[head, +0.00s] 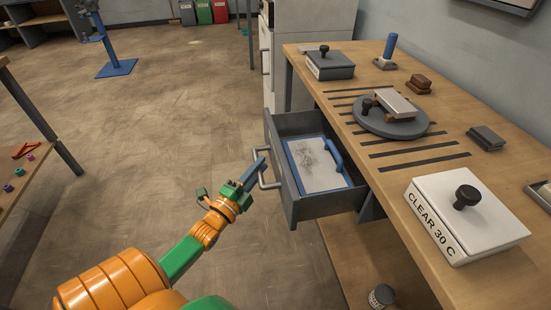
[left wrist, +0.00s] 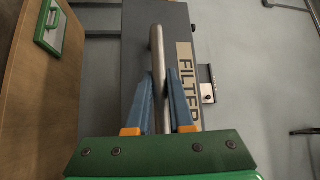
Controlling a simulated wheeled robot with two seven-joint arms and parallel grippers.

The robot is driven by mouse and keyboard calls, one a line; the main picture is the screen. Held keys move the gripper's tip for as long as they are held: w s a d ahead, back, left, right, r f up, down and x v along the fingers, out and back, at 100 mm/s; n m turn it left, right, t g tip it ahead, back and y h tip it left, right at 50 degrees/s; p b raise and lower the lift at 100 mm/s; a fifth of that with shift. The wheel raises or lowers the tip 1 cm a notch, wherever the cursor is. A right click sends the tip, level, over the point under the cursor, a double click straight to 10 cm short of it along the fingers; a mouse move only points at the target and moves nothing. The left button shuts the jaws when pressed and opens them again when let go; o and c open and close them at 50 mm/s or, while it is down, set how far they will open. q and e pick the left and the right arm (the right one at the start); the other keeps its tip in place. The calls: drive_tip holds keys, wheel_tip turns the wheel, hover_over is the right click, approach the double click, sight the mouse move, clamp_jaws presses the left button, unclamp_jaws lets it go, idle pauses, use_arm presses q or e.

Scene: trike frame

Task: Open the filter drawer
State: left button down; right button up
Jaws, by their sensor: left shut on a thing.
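The filter drawer (head: 325,205) is a dark grey box under the workbench top, and it stands pulled out from the bench. A white panel with a blue rim and blue handle (head: 318,172) lies inside it. My left gripper (head: 256,167) is at the drawer's front, with its blue fingers on either side of the metal bar handle (left wrist: 157,50), shut on it. In the left wrist view, the drawer front (left wrist: 150,12) carries a pale label reading FILTER (left wrist: 187,75). My right gripper is not in view.
The workbench top (head: 455,125) holds a white box marked CLEAR 30 C (head: 470,215), a grey round plate (head: 395,125) and a dark lidded box (head: 330,66). A dark jar (head: 381,296) stands below. The floor (head: 150,130) left of the drawer is clear.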

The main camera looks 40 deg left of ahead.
use_arm(q)
drive_tip(key=s+a, duration=0.4)
drive_tip(key=s, duration=0.1)
drive_tip(key=shift+a+p, duration=0.25)
drive_tip(key=shift+p, duration=0.1)
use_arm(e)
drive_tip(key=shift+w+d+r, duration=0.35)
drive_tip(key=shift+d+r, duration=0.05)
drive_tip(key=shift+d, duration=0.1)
use_arm(q)
drive_tip(key=shift+s, duration=0.1)
drive_tip(key=c, duration=0.8)
unclamp_jaws()
drive_tip(key=s+f, duration=0.1)
drive_tip(key=s, duration=0.6)
drive_tip(key=shift+d, duration=0.3)
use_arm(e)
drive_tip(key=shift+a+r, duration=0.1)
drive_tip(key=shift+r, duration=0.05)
